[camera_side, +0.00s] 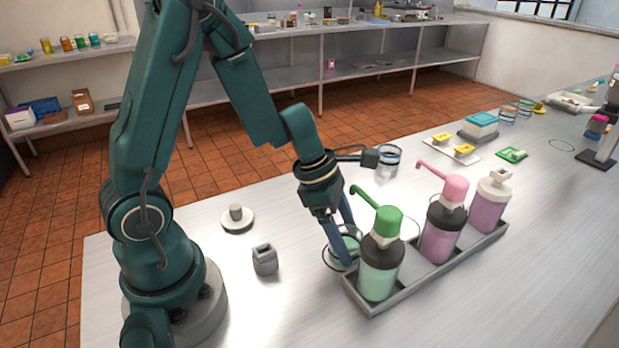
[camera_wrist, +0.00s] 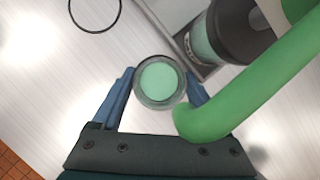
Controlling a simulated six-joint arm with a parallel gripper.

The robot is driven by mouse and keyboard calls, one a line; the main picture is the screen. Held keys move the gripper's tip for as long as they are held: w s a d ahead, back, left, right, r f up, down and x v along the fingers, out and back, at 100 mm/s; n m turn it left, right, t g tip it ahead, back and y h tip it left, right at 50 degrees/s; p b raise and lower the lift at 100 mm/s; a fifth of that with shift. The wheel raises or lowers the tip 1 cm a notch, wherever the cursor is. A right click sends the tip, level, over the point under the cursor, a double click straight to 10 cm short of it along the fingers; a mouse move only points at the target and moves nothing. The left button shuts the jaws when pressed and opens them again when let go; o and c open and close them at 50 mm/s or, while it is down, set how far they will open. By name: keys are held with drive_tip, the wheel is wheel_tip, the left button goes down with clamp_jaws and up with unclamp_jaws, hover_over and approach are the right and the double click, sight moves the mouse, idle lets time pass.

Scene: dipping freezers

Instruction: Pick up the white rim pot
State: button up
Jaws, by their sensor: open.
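A small clear pot with pale green liquid (camera_wrist: 160,82) stands on the table beside the bottle tray; it also shows in the side view (camera_side: 350,242). Its rim looks pale grey and glassy, and I cannot be sure it is white. My gripper (camera_side: 344,238) points down at it. In the wrist view my gripper (camera_wrist: 158,88) is open, with one blue finger on each side of the pot. The fingers are close to its wall; whether they touch it I cannot tell. The green pump nozzle hides part of the right finger's surroundings.
A grey tray (camera_side: 408,287) with a green pump bottle (camera_side: 380,268), a pink pump bottle (camera_side: 440,228) and a white-topped bottle (camera_side: 488,203) stands close by. The green nozzle hangs near my fingers. A grey container (camera_side: 265,260) sits left.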

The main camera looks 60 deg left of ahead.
drive_tip(key=shift+f, duration=0.1)
drive_tip(key=c, duration=1.2)
